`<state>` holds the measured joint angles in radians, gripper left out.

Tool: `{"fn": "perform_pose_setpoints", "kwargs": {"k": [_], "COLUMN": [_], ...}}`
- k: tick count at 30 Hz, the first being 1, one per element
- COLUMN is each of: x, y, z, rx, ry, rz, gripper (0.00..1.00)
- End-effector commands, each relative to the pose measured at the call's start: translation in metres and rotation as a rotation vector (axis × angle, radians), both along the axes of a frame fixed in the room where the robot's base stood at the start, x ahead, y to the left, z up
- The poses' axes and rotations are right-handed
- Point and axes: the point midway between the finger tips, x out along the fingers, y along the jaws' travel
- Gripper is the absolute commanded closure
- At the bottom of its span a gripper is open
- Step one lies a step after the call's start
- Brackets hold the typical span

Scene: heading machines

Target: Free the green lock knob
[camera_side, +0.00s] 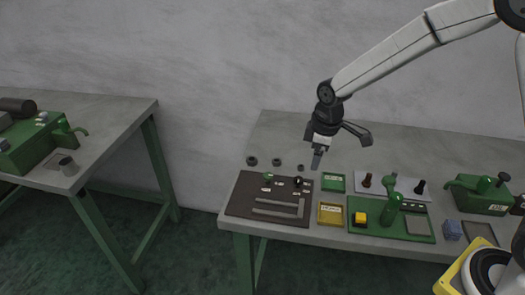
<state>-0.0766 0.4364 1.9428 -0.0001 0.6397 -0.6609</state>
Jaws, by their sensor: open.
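A small green knob (268,176), which looks like the lock knob, stands on the upper left part of a dark brown board (240,205) at the left end of the right-hand table. A black-topped knob (298,182) stands to its right on the same board. Grey L-shaped bars or slots (280,213) lie in front of them. My gripper (342,156) is open and empty, with its fingers spread wide. It hangs above the table, up and to the right of the green knob and apart from it.
Several dark rings (276,162) lie behind the board. A green tray (333,182) and a yellow tray (331,215) sit to its right. Further right are a green press (391,210), a grey plate with dark knobs (375,183) and a green machine (480,195).

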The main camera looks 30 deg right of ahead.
Motion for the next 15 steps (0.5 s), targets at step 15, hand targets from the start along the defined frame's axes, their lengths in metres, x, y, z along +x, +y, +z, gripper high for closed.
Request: {"fn": "perform_pose_setpoints", "kwargs": {"k": [15], "x": [0.097], "y": [0.042], "z": [-0.036], "rx": [-0.051], "ry": [0.084], "rz": [0.599], "gripper": [0.19]}}
